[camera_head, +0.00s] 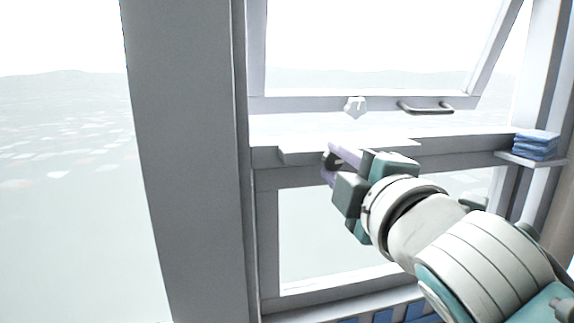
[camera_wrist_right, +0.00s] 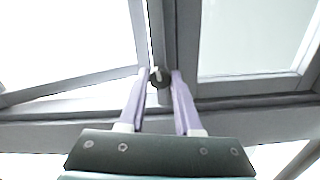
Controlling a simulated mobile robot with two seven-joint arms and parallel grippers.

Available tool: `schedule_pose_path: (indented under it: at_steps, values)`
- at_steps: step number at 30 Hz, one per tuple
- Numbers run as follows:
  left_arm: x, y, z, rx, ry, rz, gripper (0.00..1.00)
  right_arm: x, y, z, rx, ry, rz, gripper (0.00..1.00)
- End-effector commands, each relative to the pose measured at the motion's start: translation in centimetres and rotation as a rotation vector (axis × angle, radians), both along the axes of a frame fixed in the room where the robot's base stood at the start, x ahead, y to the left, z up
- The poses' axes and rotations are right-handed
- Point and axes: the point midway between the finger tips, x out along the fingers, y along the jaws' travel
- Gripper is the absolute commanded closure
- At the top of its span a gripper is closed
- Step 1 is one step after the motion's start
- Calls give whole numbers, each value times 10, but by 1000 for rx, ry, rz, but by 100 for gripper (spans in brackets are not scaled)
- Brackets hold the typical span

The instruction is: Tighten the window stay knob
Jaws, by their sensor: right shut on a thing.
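The window stay knob (camera_wrist_right: 158,80) is a small dark round knob with a pale mark, at the top middle of the right wrist view. My right gripper (camera_wrist_right: 161,74) has its two purple fingertips on either side of it, shut on it. In the head view my right gripper (camera_head: 332,163) reaches in from the lower right to the window ledge, and a small dark part of the knob shows between its fingers. The window sash (camera_head: 300,103) above is tilted open. My left gripper is in neither view.
A pale lobed knob (camera_head: 355,106) and a grey bar handle (camera_head: 426,109) sit on the sash's lower rail. Folded blue cloths (camera_head: 536,145) lie on a small shelf at right. A wide grey post (camera_head: 190,150) stands left of the window.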

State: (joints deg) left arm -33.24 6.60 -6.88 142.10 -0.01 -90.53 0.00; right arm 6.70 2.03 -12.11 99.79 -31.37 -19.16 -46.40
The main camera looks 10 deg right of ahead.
Motion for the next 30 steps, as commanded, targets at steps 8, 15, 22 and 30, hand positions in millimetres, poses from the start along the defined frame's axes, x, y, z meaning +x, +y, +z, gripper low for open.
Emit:
schedule_pose_path:
  at_steps: [8, 15, 22, 30]
  values:
    - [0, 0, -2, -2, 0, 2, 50, 0, 0, 0, 118, 2, 1, 100]
    - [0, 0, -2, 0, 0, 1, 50, 0, 0, 1, 152, 3, 0, 100]
    - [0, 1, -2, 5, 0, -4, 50, 0, 0, 1, 155, 3, 1, 100]
    - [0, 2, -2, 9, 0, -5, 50, 0, 0, 1, 154, 4, 1, 53]
